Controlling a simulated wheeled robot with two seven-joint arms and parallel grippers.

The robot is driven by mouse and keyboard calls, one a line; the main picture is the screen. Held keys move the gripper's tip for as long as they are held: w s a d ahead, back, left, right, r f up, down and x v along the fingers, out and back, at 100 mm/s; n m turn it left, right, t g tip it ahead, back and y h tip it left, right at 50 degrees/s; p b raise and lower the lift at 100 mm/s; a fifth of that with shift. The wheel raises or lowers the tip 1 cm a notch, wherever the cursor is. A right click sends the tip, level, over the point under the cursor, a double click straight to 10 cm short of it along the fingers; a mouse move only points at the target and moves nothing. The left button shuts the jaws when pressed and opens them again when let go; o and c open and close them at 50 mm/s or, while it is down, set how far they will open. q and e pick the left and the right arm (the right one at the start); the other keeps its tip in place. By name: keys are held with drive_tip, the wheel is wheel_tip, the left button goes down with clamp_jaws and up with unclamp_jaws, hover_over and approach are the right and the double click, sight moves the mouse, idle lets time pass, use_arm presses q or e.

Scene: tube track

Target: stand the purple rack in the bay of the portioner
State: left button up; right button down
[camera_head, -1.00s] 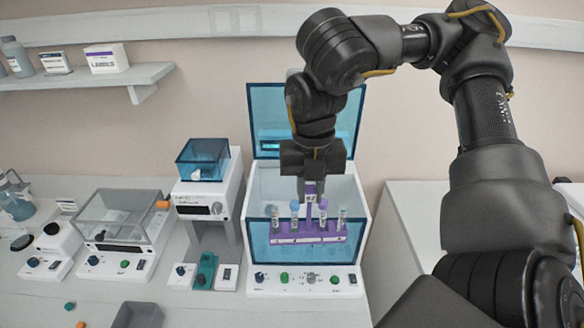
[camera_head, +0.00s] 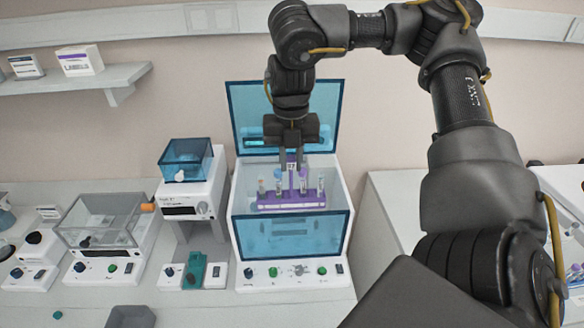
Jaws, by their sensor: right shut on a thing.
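The purple rack (camera_head: 290,201) holds several capped tubes and is upright. My right gripper (camera_head: 291,164) comes down from above and is shut on the rack's upright handle, near a small label. The portioner appears to be the white machine (camera_head: 292,273) with its blue-tinted lid (camera_head: 285,100) raised. The rack shows over the machine's open bay, just above and behind the top edge of the blue front panel (camera_head: 292,238). I cannot tell whether its base touches the bay floor. My left gripper is not in view.
To the left stand a white device with a blue top box (camera_head: 187,160) and a device with a clear cover (camera_head: 103,218). A grey tray (camera_head: 130,317) lies at the front. A wall shelf (camera_head: 85,86) holds boxes. Another surface is on the right, behind my arm.

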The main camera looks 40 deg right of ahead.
drive_tip(key=w+d, duration=0.8)
drive_tip(key=w, duration=0.1)
wheel_tip(320, 180, down, 21)
drive_tip(key=b, duration=0.3)
drive_tip(key=shift+a, duration=0.25)
idle(0.5)
idle(0.6)
drive_tip(key=shift+f+p, duration=0.15)
drive_tip(key=shift+p, duration=0.4)
idle(0.8)
drive_tip(key=shift+d+f, duration=0.1)
drive_tip(key=shift+f, duration=1.1)
idle(1.2)
drive_tip(key=c, duration=1.2)
unclamp_jaws()
